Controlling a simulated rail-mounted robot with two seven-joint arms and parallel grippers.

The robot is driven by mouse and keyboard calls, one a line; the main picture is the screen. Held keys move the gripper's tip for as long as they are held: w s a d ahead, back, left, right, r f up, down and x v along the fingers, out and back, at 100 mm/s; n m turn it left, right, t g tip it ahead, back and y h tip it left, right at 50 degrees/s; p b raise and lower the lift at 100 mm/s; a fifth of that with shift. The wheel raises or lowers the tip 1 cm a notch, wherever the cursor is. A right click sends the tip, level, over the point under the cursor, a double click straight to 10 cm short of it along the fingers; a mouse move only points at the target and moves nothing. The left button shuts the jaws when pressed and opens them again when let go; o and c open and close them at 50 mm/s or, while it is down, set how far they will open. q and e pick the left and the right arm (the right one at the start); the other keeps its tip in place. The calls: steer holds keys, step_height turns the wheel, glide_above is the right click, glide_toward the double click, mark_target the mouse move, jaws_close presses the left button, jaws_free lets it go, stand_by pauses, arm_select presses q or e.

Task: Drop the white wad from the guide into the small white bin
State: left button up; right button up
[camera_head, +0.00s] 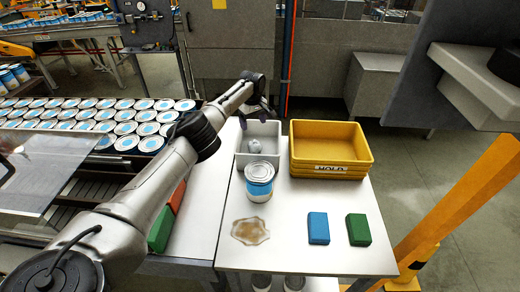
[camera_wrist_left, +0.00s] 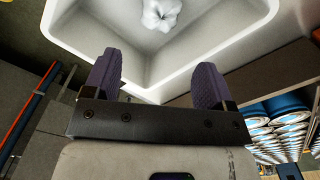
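The white wad (camera_head: 254,146) lies inside the small white bin (camera_head: 243,160) at the back left of the white table. In the left wrist view the wad (camera_wrist_left: 161,14) rests on the floor of the bin (camera_wrist_left: 68,40), apart from my fingers. My left gripper (camera_head: 257,115) is over the bin's back edge in the head view. In the left wrist view its two purple fingers (camera_wrist_left: 155,80) are spread apart with nothing between them. The guide cannot be made out for certain. My right gripper is not in view.
A yellow crate (camera_head: 330,170) stands right of the bin. A can (camera_head: 259,181) stands just in front of the bin, near a brown spill (camera_head: 250,231). A blue block (camera_head: 318,228) and a green block (camera_head: 358,230) lie at the front right. Many cans (camera_head: 120,128) fill the conveyor at left.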

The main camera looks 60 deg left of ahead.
arm_select(q)
steer(key=shift+o, duration=1)
step_height(320, 180, up, 14)
steer(key=shift+f, duration=0.1)
stand_by(0.4)
